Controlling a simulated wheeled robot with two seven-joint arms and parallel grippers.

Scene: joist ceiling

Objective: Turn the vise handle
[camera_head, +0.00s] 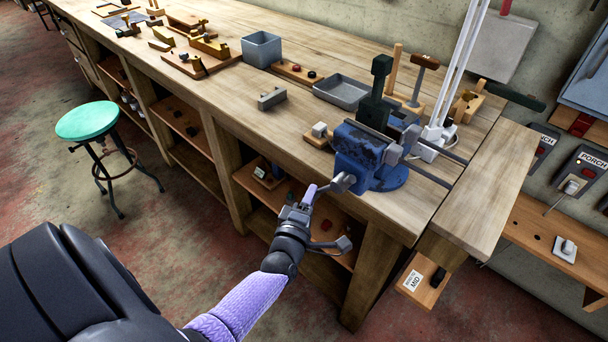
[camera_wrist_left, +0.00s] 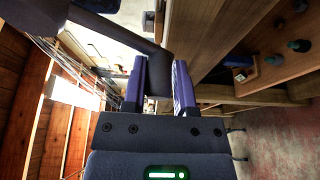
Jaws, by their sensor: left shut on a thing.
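The blue vise (camera_head: 362,150) is fixed at the bench's front edge. A dark block stands upright in its jaws. The grey front end of its screw and handle (camera_head: 342,182) juts out over the edge towards me. My left gripper (camera_head: 311,193) is at this front end, below and left of the vise body. In the left wrist view my purple fingers (camera_wrist_left: 158,88) are shut with a dark bar (camera_wrist_left: 157,66) between them, which I take for the handle. Most of the handle is hidden or small in the head view. My right gripper is not in view.
The wooden bench (camera_head: 225,92) runs to the upper left. A grey bin (camera_head: 261,49), a grey tray (camera_head: 341,92) and a small grey block (camera_head: 271,98) stand on it. Shelves (camera_head: 315,225) lie beneath my gripper. A green stool (camera_head: 87,121) stands on open floor.

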